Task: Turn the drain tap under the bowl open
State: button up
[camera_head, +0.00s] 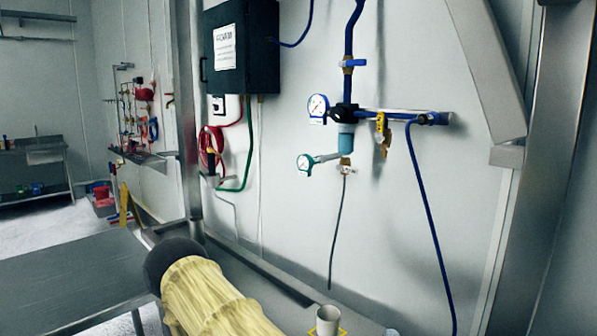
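A teal filter bowl (346,141) hangs under a black regulator body (345,113) on the wall pipework. Right below it is a small drain tap (346,169) with a brass-coloured body and a pale handle. A thin dark tube (338,228) runs down from the tap. The handle is too small to tell its exact position. My gripper is not in view, and nothing touches the tap.
Gauges (318,106) sit left of the bowl, a yellow valve (381,134) to its right. A blue hose (424,190) hangs on the right. A white cup (327,319) stands below. A metal post (545,180) bounds the right; a grey table (75,275) is left.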

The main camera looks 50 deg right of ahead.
aim_at(354, 170)
jog(key=u, duration=0.05)
jog(key=i, duration=0.6)
jog(key=z, duration=2)
jog(key=k, duration=0.5)
jog(key=u, duration=1.4)
jog(key=i, duration=0.85)
jog(key=z, duration=1.3)
